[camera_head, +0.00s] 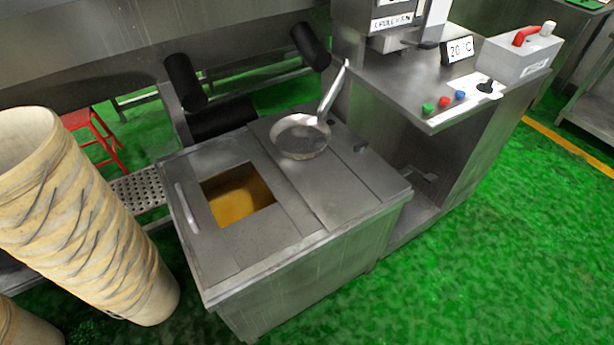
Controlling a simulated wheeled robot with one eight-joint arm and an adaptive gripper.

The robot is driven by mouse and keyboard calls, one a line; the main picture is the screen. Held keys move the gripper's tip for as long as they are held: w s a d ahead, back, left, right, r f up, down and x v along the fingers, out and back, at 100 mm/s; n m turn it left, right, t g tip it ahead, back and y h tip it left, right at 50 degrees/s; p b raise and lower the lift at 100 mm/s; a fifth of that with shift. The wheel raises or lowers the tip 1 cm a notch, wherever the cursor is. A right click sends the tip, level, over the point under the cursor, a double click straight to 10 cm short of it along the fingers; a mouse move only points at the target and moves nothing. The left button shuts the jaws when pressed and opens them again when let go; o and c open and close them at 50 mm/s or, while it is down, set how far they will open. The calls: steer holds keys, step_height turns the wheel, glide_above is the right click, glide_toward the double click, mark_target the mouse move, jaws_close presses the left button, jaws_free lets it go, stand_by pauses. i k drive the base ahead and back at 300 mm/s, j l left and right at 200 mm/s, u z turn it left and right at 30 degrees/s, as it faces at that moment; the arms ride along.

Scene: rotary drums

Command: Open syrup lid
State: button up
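A steel syrup tank (330,252) stands in the middle of the head view. A rectangular opening in its top shows amber syrup (238,196) inside. A pale bar handle (186,207) sits on the tank top, left of the opening. I cannot tell where the edges of the lid that carries this handle run. A flat steel panel (345,187) covers the right part of the top. My gripper is not in view.
A steel pan (300,137) with a long handle rests on the tank top behind the opening. Tall stacked tan sleeves (85,215) stand close on the left. A steel control counter (420,95) with coloured buttons adjoins at the right. Green floor (480,285) is clear at front right.

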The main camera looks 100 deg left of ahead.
mark_target(224, 253)
steer(key=u, duration=3.8)
steer(key=i+l, duration=0.1)
steer(key=i, duration=0.35)
steer(key=i+u, duration=0.1)
steer(key=i, duration=0.4)
